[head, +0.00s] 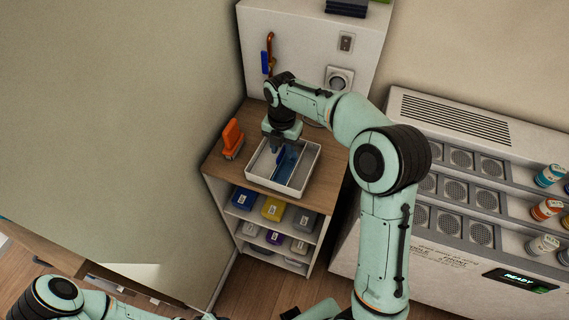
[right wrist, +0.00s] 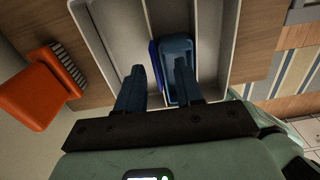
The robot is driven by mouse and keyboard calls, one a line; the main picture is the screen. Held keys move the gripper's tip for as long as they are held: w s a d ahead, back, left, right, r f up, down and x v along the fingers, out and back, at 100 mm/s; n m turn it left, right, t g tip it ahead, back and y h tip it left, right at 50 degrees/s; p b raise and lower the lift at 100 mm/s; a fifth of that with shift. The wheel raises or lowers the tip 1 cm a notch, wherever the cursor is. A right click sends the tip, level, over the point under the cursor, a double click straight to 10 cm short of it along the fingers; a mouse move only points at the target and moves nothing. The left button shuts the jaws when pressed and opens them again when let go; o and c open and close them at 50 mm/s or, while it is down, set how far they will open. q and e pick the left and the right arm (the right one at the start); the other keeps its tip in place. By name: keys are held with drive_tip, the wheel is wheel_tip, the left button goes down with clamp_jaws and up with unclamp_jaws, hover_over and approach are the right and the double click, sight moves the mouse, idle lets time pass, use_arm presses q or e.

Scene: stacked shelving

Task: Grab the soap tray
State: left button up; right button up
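A white divided tray (head: 273,184) stands on the wooden top of a small shelf unit; its pale compartments (right wrist: 213,35) fill the middle of the right wrist view. A blue, rounded dish-like piece (right wrist: 176,47) lies in a middle compartment beside a darker blue strip; blue also shows there in the head view (head: 288,162). Which of these is the soap tray, I cannot tell for sure. My right gripper (right wrist: 159,70) is open over the tray, its fingers apart, the right one overlapping the blue piece. It holds nothing visible. My left gripper is out of view.
An orange brush (head: 232,139) stands left of the tray; it also shows in the right wrist view (right wrist: 40,95). Shelves below hold several coloured boxes (head: 273,209). A wall (head: 120,110) is close at left. A white machine (head: 455,160) stands at right.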

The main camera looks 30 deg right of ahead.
sight(281, 152)
wheel_tip(281, 152, down, 4)
drive_tip(key=shift+w+a+f, duration=0.1)
drive_tip(key=shift+a+f, duration=0.05)
clamp_jaws()
